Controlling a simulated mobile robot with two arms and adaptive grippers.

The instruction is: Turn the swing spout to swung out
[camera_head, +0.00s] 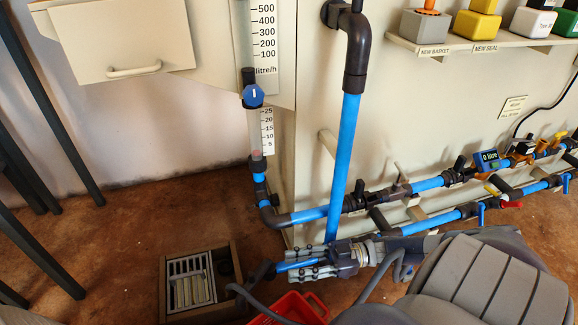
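The swing spout (288,266) is a short blue pipe low at the bottom centre. Its dark elbow end (262,273) points left, beside the floor drain box (168,291). My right gripper (297,263) comes in from the right with its grey fingers on either side of the blue pipe. The fingers look very close to the pipe, but I cannot tell whether they are shut on it. The spout's pivot end is hidden behind the gripper and my arm. My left gripper is not in view.
A red crate (317,307) stands on the floor just below the gripper. A vertical blue pipe (343,165) and horizontal valved pipes (427,185) run close above and to the right. Dark table legs (40,87) stand at the left. Brown floor is clear at centre left.

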